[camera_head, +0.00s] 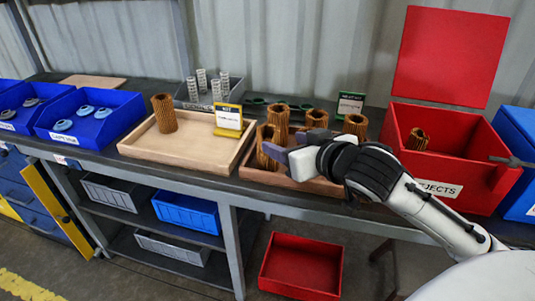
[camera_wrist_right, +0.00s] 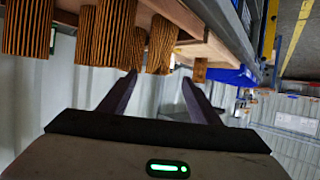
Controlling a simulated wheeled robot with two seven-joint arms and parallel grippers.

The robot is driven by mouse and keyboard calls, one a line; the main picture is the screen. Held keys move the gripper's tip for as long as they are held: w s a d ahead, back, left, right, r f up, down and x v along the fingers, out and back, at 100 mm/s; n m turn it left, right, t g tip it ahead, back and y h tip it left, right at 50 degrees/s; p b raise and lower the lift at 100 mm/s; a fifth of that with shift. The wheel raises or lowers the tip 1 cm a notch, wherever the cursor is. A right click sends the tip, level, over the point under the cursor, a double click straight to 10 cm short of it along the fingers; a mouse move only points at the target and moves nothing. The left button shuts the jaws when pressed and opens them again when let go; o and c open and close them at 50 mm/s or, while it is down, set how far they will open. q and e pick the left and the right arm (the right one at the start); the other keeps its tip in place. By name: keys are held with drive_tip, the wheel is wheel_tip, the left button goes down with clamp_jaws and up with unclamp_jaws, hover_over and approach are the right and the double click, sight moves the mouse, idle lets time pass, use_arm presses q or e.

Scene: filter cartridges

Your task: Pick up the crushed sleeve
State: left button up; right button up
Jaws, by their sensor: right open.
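Brown pleated filter sleeves stand in the right-hand wooden tray (camera_head: 247,166). One sleeve (camera_head: 265,146) is at the tray's left side, close to my right gripper (camera_head: 286,147). In the right wrist view, a sleeve with a pinched, uneven outline (camera_wrist_right: 162,45) looks like the crushed one; it shows beyond and between the fingertips. My right gripper also shows there (camera_wrist_right: 158,78), its purple fingers apart with nothing between them. In the head view the gripper and wrist hide part of the tray and its sleeves. My left gripper is not in view.
A taller sleeve (camera_head: 278,120) and others (camera_head: 355,126) stand close around. A light tray (camera_head: 190,148) with one sleeve (camera_head: 164,113) and a yellow sign (camera_head: 229,119) is left. The open red rejects bin (camera_head: 460,165) on the right holds a sleeve (camera_head: 417,139). Blue bins (camera_head: 95,125) stand far left.

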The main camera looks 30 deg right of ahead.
sight(273, 137)
drive_tip(key=x, duration=0.7)
drive_tip(key=shift+w+r, duration=0.15)
drive_tip(key=shift+w, duration=0.05)
drive_tip(key=c, duration=1.1)
